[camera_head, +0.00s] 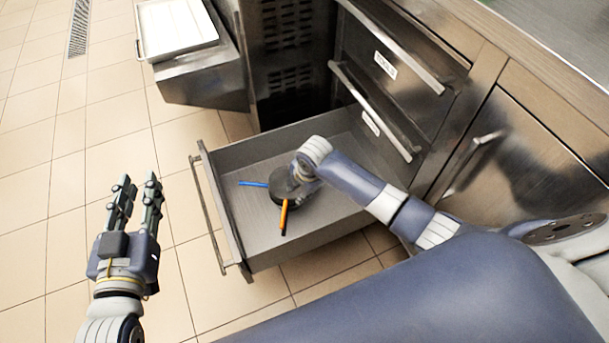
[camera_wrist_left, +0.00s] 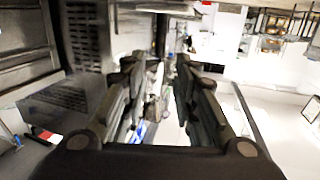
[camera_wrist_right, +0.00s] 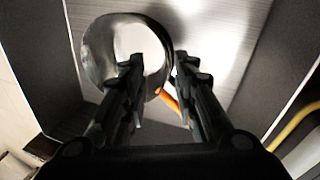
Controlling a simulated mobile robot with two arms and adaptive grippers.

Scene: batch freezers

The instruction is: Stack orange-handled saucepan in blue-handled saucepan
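A dark round pan body (camera_head: 285,182) lies in the open drawer, partly hidden by my right wrist. The blue handle (camera_head: 253,184) of the blue-handled saucepan points left from it. The right wrist view shows one round metal rim (camera_wrist_right: 88,58) and the orange handle (camera_wrist_right: 168,98); I cannot tell whether the pans are nested. My right gripper (camera_wrist_right: 160,62) is open over the rim's edge, fingers apart. My left gripper (camera_head: 137,190) is open and empty, outside the drawer at left.
The drawer (camera_head: 250,150) is pulled out; its front panel and bar handle (camera_head: 208,215) stand between my grippers. Closed drawers (camera_head: 385,75) stand behind it. The tiled floor at left is clear.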

